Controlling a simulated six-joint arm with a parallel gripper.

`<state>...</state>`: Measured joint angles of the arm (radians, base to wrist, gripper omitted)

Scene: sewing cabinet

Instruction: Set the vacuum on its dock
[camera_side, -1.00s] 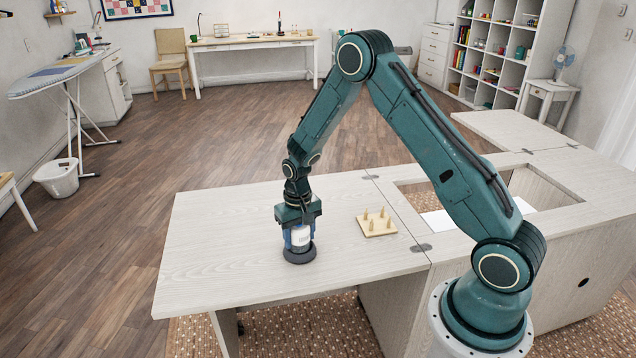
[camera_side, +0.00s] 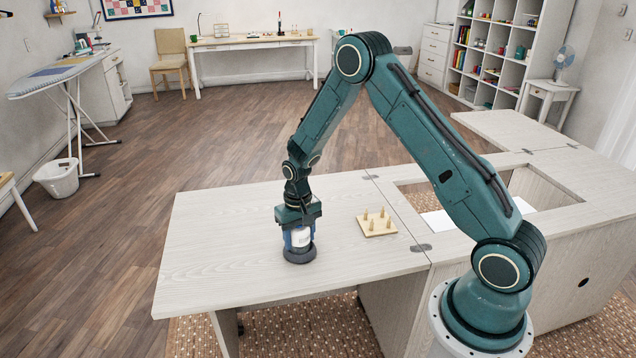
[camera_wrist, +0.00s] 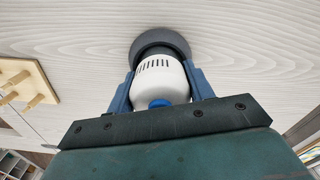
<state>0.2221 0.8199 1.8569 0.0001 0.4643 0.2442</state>
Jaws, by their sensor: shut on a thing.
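The vacuum (camera_side: 300,237) is a small upright body, white with a dark lower part. In the side view it stands upright at a dark round dock (camera_side: 299,256) on the pale wooden leaf. My gripper (camera_side: 299,232) points straight down and is shut on the vacuum, one blue finger on each side. In the wrist view the vacuum's white vented body (camera_wrist: 160,80) and a blue button show between the fingers, with the dark grey rim of the dock (camera_wrist: 160,40) beyond. Whether the vacuum rests fully on the dock is hidden.
A wooden peg board (camera_side: 376,229) with several pegs lies to the right of my gripper, also in the wrist view (camera_wrist: 40,75). Farther right the cabinet top has a rectangular opening (camera_side: 480,200). The leaf (camera_side: 215,235) is clear to the left.

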